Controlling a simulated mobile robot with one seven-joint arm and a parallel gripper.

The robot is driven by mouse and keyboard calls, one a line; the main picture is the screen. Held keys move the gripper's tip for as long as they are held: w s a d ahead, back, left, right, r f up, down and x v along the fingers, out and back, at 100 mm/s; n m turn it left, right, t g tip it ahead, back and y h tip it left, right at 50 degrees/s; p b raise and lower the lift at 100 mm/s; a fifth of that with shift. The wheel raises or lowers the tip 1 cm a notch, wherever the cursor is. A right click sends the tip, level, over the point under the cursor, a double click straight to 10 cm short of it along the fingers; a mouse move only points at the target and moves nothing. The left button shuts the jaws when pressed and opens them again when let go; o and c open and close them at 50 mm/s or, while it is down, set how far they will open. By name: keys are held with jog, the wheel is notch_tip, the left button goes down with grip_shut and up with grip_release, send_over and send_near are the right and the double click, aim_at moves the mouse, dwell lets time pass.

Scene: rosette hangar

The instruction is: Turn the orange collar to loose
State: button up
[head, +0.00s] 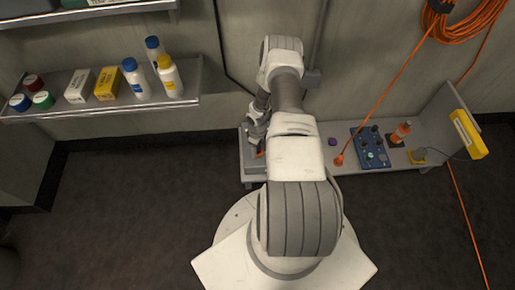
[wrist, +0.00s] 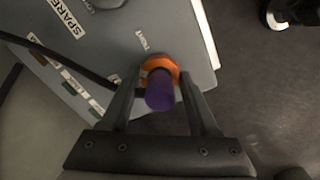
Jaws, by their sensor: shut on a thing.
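The orange collar (wrist: 159,64) sits on a grey panel in the wrist view, behind a purple knob-like end (wrist: 160,92) that faces the camera. My gripper (wrist: 160,76) has one finger on each side of the collar and is shut on it. In the head view, my arm hides most of the panel, and only a speck of orange (head: 260,154) shows beside my gripper (head: 256,138).
A black cable (wrist: 55,55) crosses the panel to the collar's left. A "SPARE" label (wrist: 66,17) is at upper left. On the bench (head: 350,169) to the right are a purple piece (head: 332,142), a blue control board (head: 369,147) and an orange-topped part (head: 402,130). A shelf with bottles (head: 150,104) is at left.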

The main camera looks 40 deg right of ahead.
jog(key=n, duration=0.4)
jog(key=shift+n, duration=2.3)
jog(key=o, duration=1.4)
jog(key=shift+c, duration=0.2)
jog(key=shift+r, duration=0.1)
notch_tip(320, 180, up, 17)
jog(key=p, duration=0.6)
jog(key=shift+r, duration=0.15)
